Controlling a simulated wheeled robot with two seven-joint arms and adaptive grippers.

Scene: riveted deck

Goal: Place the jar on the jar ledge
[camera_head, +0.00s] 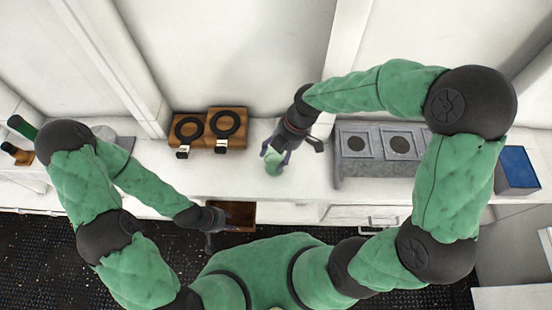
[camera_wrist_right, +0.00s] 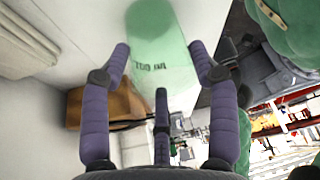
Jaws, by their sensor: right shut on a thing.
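The jar (camera_head: 273,164) is pale green and see-through, above the white counter left of the grey block in the head view. In the right wrist view the jar (camera_wrist_right: 160,45) shows dark lettering and stands out beyond the purple fingers. My right gripper (camera_head: 285,156) is shut on it. I cannot tell whether the jar touches the counter. My left gripper (camera_head: 217,240) is low at the counter's front, beside an open brown drawer; its fingers look spread and empty. No part is clearly marked as the jar ledge.
A grey block (camera_head: 340,168) with square, round-holed plates stands right of the jar. A wooden board (camera_head: 209,113) with two black rings lies at the back left. A blue-topped box (camera_head: 519,167) is far right. The counter (camera_head: 170,175) is bare between the left arm and the jar.

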